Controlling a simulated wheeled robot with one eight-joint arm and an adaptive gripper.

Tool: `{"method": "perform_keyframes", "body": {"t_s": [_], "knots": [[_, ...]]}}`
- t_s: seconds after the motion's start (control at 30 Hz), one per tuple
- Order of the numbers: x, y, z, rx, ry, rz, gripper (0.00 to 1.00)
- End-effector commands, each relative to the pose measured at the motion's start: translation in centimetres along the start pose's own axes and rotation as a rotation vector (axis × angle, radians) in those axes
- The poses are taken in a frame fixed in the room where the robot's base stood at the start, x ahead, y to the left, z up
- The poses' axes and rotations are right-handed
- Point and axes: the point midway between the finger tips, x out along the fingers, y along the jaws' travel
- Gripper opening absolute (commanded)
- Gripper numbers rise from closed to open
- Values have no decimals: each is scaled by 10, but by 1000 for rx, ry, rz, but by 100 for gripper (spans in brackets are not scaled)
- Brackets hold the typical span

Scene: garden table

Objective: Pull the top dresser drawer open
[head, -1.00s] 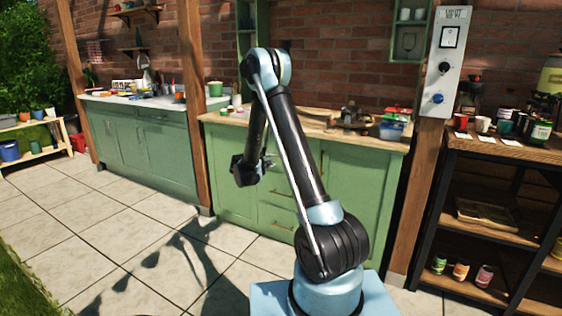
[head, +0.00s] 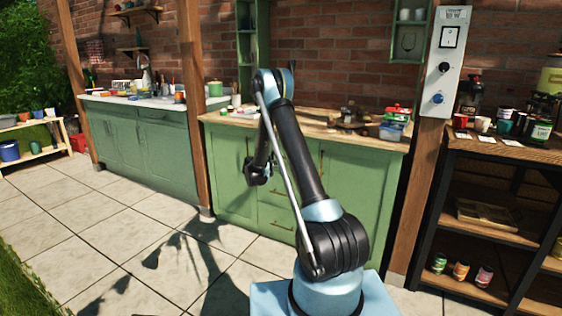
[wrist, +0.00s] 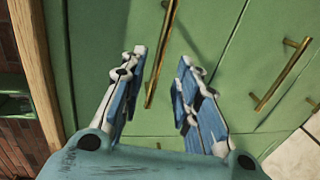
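The green dresser (head: 349,191) with a wooden top stands behind my arm in the head view. The top drawer (wrist: 205,30) fills the middle of the wrist view and looks shut. Its long brass handle (wrist: 161,50) runs through the gap between my fingertips. My gripper (wrist: 162,57) is open, with one blue-and-white finger on each side of the handle. No touch shows, and I cannot tell how deep the handle sits between the fingers. In the head view, my arm hides the top drawer's handle and the fingers are not clear.
A lower drawer's brass handle (wrist: 281,73) is to the right in the wrist view. The dresser's wooden top edge (wrist: 35,65) is at the left. In the head view, a wooden post (head: 408,205) and shelf unit (head: 500,150) stand at right. Paved floor (head: 125,235) is free at left.

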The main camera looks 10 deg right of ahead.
Motion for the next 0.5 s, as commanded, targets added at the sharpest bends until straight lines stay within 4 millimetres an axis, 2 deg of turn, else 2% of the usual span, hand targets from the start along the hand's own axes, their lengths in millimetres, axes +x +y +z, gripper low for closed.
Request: {"method": "perform_keyframes", "body": {"t_s": [0.03, 0.2, 0.5], "knots": [[10, 0, 2, 1, -3, 0, 29], [37, 0, 1, 0, -2, 0, 29], [61, 0, 0, 0, -1, 0, 29]]}}
